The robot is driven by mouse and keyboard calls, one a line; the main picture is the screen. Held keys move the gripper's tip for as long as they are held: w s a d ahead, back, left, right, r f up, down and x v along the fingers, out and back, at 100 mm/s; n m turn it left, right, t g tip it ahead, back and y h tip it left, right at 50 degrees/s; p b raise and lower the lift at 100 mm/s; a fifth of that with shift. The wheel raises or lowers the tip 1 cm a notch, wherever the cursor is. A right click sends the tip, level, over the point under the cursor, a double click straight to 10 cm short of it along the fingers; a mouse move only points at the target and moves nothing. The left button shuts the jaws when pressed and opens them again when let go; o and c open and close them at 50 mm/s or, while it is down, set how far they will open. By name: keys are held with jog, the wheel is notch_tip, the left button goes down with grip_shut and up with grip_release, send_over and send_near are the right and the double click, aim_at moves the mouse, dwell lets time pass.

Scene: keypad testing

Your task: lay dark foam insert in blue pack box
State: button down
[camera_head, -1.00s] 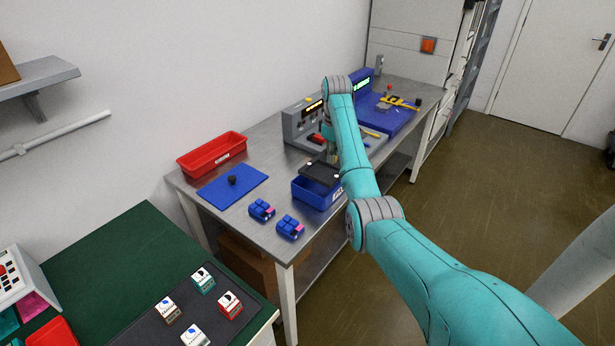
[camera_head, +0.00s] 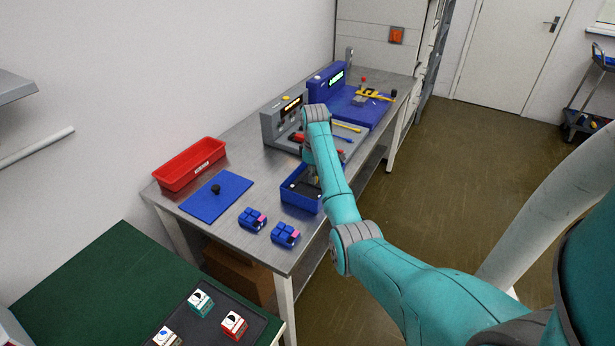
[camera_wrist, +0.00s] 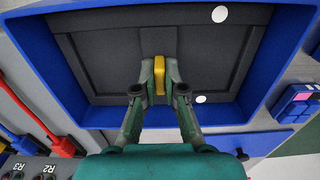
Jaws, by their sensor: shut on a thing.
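The blue pack box (camera_head: 299,203) stands on the metal bench in the head view, and its blue rim (camera_wrist: 36,58) frames the wrist view. The dark foam insert (camera_wrist: 105,48) lies within the box walls, with white round spots near its edge. It also shows in the head view (camera_head: 297,187), at about rim height. My gripper (camera_wrist: 159,76) is shut on the yellow tab at the insert's middle. In the head view my gripper (camera_head: 314,178) is over the box, partly hidden by my wrist. Whether the insert rests on the box floor cannot be told.
A blue panel with a black knob (camera_head: 232,190) and a red tray (camera_head: 188,164) lie left of the box. Two blue keypads (camera_head: 252,219) (camera_head: 285,236) sit in front. A grey test station (camera_head: 272,128) and a blue one (camera_head: 323,86) stand behind.

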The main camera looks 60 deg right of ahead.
jog(key=shift+f, duration=0.2)
jog(key=shift+f, duration=0.1)
jog(key=c, duration=1.3)
grip_release()
jog(key=shift+o, duration=0.2)
